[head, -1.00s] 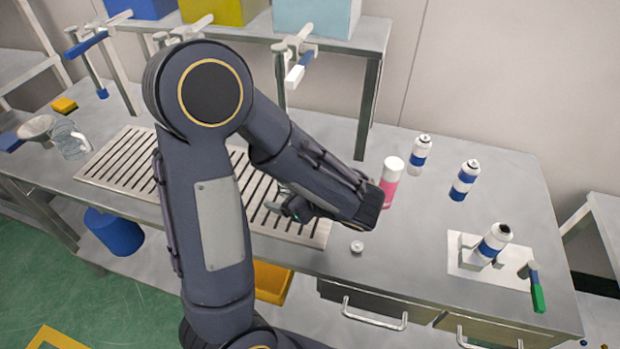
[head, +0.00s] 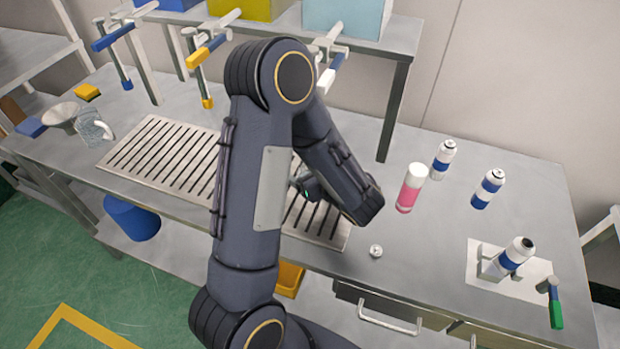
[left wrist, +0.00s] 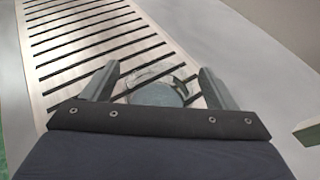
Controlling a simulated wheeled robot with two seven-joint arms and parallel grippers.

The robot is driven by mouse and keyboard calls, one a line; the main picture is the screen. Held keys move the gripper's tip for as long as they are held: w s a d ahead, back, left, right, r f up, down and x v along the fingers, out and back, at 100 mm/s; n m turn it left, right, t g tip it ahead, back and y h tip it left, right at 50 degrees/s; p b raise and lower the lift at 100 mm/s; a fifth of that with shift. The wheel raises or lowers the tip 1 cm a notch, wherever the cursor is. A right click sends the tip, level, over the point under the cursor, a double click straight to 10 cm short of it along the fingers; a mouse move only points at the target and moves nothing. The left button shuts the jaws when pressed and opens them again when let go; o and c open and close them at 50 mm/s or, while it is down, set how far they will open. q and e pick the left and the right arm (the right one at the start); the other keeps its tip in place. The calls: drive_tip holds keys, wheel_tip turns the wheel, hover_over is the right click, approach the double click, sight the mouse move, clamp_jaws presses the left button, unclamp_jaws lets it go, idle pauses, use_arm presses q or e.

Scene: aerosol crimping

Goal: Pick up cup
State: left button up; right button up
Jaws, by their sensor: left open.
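A clear round cup (left wrist: 155,92) with a greyish inside stands on the slotted metal grate (left wrist: 62,62) in the left wrist view. My left gripper (left wrist: 160,70) is open, with one finger on each side of the cup. I cannot tell whether either finger touches it. In the head view this spot on the grate (head: 150,160) is mostly covered by my left forearm, and the cup cannot be made out there. Another clear vessel with a handle, a glass jug (head: 95,130), stands left of the grate. My right gripper is not in view.
Right of the arm stand a pink can (head: 411,188), blue-and-white cans (head: 444,160) (head: 488,189) and another can in a fixture (head: 512,258). A small white cap (head: 376,251) lies near the front edge.

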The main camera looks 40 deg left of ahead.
use_arm(q)
drive_tip(key=shift+a+f, duration=0.15)
drive_tip(key=shift+a, duration=0.25)
drive_tip(key=shift+w, duration=0.1)
drive_tip(key=c, duration=1.1)
